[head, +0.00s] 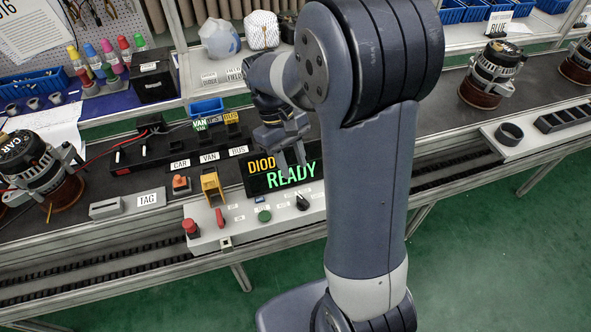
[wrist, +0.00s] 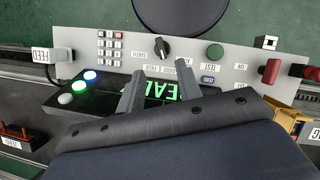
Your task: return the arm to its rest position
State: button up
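My arm (head: 365,190) stands bent in the middle of the head view, its upper links rising past the top edge and its forearm reaching left over the bench. My gripper (head: 291,155) points down above the black display (head: 258,186) that reads DIOD and READY. In the wrist view my gripper (wrist: 160,68) has its two fingers apart with nothing between them. The display's green letters (wrist: 160,91) show between and beyond the fingers. The gap between fingertips and the display is hard to judge.
A grey control panel (head: 240,232) with a knob (wrist: 163,47), a green button (wrist: 215,51) and red switches lies by the display. A CAR alternator (head: 35,165) stands left; another alternator (head: 490,75) stands right. A shelf with bagged parts (head: 220,38) is behind. Green floor is open at lower right.

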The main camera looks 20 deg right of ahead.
aim_at(305, 202)
dwell(0.3)
jog(key=x, duration=1)
jog(key=shift+s+f, duration=0.25)
jog(key=shift+f, duration=0.05)
jog(key=shift+n+b, duration=0.3)
